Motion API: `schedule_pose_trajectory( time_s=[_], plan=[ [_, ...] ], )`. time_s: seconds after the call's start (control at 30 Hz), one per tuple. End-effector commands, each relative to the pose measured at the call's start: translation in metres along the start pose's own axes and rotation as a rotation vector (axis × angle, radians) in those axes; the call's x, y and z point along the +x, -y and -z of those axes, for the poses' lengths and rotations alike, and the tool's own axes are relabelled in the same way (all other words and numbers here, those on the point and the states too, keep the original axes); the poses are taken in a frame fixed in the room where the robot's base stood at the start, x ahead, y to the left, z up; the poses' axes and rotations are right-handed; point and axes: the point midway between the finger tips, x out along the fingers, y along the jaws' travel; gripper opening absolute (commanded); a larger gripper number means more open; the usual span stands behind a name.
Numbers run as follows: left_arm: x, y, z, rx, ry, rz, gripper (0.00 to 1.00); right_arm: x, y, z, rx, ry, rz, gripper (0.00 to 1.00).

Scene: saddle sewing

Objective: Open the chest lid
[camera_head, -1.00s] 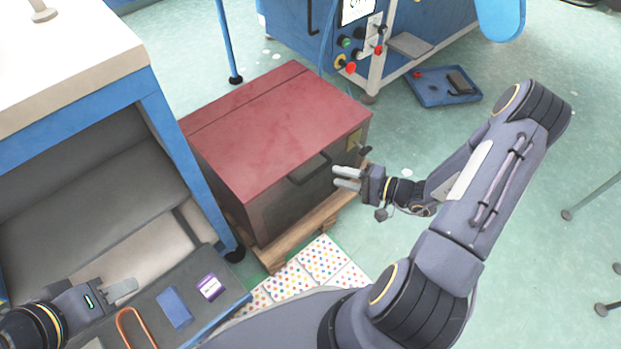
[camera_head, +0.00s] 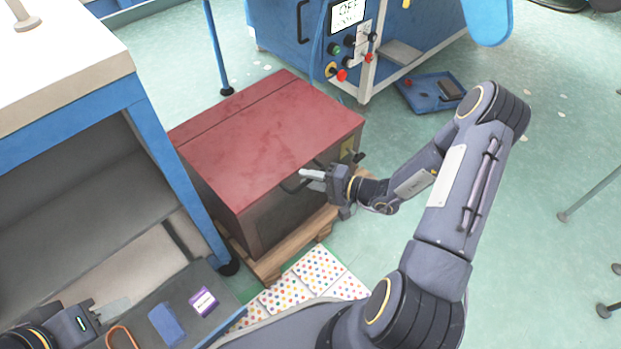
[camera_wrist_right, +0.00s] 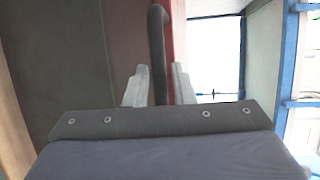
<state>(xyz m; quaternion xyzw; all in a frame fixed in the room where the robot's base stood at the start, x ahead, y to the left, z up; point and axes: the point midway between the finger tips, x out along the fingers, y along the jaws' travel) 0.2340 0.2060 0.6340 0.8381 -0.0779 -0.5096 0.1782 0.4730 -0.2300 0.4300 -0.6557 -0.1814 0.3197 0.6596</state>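The chest (camera_head: 285,205) has a red lid (camera_head: 270,135), which is down and closed. A dark bar handle (camera_head: 292,187) sits on its front near the lid's edge. My right gripper (camera_head: 308,176) is at this handle. In the right wrist view the handle (camera_wrist_right: 158,50) runs between the two open fingertips (camera_wrist_right: 159,88), with a gap visible on its right side; the fingers are not closed on it. My left gripper (camera_head: 112,308) is at the lower left, over the tray area, away from the chest; its finger opening is not clear.
The chest stands on a wooden pallet (camera_head: 270,268). A blue-framed table (camera_head: 165,150) stands close on its left. A blue machine (camera_head: 310,40) is behind it, with a blue tray (camera_head: 425,95) on the floor. A purple-white box (camera_head: 203,301) lies at lower left.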

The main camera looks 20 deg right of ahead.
Motion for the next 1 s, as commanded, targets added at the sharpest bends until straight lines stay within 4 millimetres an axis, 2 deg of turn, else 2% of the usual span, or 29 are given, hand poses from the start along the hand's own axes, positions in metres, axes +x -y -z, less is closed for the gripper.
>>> schedule_pose_trajectory(
  time_s=[0.03,0.17,0.57,0.77,1.0],
  plan=[
    [0.0,0.0,0.0,0.0,0.0,0.0,0.36,0.0,0.0,0.0,0.0,0.0,0.0,0.16],
    [0.0,0.0,0.0,0.0,0.0,0.0,0.36,0.0,0.0,0.0,0.0,0.0,0.0,0.0],
    [-0.005,-0.002,0.003,0.0,0.0,0.0,0.36,-0.001,0.006,-0.001,0.003,0.0,-0.011,0.0],
    [-0.028,-0.013,0.014,0.0,0.0,0.0,0.36,-0.005,0.035,-0.002,0.023,0.001,-0.064,0.0],
    [-0.074,-0.034,0.037,0.0,0.0,0.0,0.36,-0.006,0.091,-0.003,0.075,0.002,-0.195,0.0]
  ],
)
